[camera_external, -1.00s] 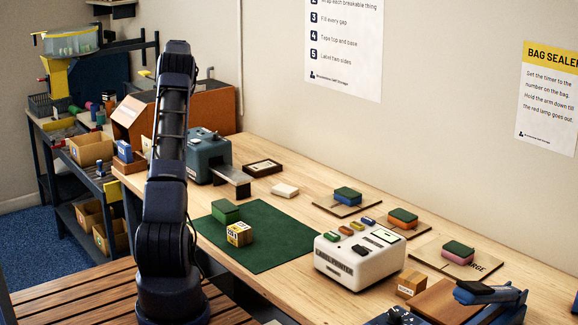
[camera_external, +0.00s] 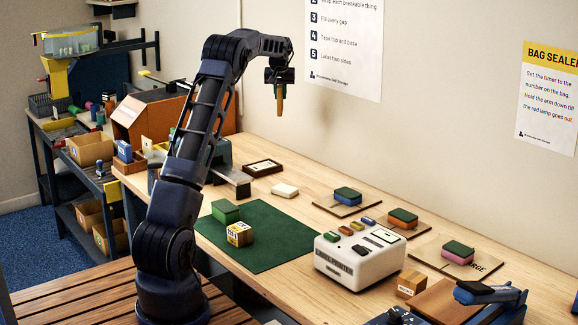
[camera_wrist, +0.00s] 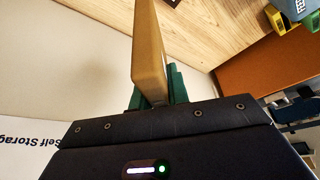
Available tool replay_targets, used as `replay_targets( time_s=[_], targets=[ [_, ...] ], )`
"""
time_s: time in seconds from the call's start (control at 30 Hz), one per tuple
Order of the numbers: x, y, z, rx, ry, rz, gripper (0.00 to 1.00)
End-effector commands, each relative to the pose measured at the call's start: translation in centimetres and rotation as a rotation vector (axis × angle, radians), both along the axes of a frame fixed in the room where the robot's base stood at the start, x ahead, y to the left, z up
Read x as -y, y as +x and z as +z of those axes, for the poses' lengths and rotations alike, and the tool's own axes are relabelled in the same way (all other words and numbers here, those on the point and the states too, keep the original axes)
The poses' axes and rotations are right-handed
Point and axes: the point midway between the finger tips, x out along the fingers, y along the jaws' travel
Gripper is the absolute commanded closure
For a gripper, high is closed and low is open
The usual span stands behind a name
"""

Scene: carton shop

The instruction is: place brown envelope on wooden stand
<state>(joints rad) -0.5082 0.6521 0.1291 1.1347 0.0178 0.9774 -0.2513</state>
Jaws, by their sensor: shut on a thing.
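My gripper (camera_external: 280,86) is raised above the back of the workbench, in front of the wall, and points down. It is shut on a flat tan-brown piece (camera_external: 280,104), which appears to be the brown envelope and hangs below the fingers. In the wrist view the brown envelope (camera_wrist: 149,50) stands edge-on between the green fingers of my gripper (camera_wrist: 157,92). I cannot tell surely which thing is the wooden stand. A brown wooden block with a sloping top (camera_external: 440,302) is at the front right of the bench.
A white machine (camera_external: 345,268) stands on the bench right of a green mat (camera_external: 278,245) with a green block and a yellow box. Several cardboard sheets carry coloured blocks at the right. A dark framed tray (camera_external: 263,167) lies at the back. Bare bench shows between them.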

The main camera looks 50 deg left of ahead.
Motion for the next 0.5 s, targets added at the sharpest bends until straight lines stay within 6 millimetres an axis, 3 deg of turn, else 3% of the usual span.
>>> replay_targets(
  time_s=[0.03,0.2,0.5],
  targets=[
    [2.3,1.1,0.2,0.001,0.000,-0.030,1.00],
    [9.2,3.9,0.5,0.001,-0.001,-0.123,1.00],
    [21.8,7.3,1.0,0.002,0.000,-0.290,1.00]
  ],
)
